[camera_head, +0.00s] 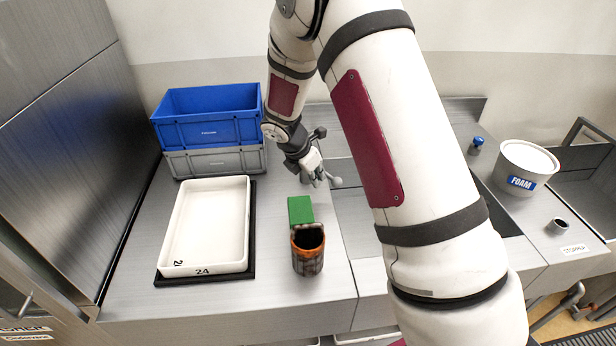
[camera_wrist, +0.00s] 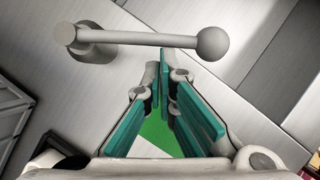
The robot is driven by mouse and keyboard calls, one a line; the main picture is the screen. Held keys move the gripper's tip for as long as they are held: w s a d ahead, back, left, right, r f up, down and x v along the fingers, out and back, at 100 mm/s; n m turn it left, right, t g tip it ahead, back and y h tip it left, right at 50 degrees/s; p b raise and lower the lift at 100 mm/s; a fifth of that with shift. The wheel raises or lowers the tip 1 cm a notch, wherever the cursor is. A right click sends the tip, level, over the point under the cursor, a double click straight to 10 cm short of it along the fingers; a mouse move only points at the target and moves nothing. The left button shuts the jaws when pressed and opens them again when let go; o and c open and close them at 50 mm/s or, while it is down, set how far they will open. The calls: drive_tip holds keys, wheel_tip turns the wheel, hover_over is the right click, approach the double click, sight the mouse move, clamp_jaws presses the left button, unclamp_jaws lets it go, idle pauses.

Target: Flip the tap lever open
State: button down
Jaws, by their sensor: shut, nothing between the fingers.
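The tap lever is a grey bar with a round ball end. In the wrist view the lever (camera_wrist: 145,39) runs across the top, from its pivot at the left to the ball at the right. In the head view its ball (camera_head: 336,181) shows just right of my gripper (camera_head: 316,176). My gripper is shut and empty. In the wrist view its teal-padded fingers (camera_wrist: 163,72) point up toward the middle of the bar, close to it; I cannot tell whether they touch. My arm hides part of the sink and the tap's surroundings.
A green block (camera_head: 300,209) and a plaid cup with an orange rim (camera_head: 308,262) stand in front of my gripper. A white tray (camera_head: 171,230) and stacked blue and grey crates (camera_head: 208,118) are left. A foam tub (camera_head: 524,168) stands right. Counter between tray and cup is clear.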

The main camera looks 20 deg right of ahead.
sight(328, 175)
drive_tip(key=d+n+t+p, duration=0.1)
drive_tip(key=d+n, duration=0.2)
drive_tip(key=shift+d+n+y, duration=0.15)
drive_tip(key=shift+n+y, duration=0.25)
drive_tip(key=w+d+n+t+y, duration=0.1)
drive_tip(key=w+d+n, duration=0.2)
drive_tip(key=d+n, duration=0.1)
drive_tip(key=shift+w+d+n+t+y, duration=0.15)
drive_tip(key=shift+d+n+t+y, duration=0.2)
drive_tip(key=shift+d, duration=0.2)
idle(0.4)
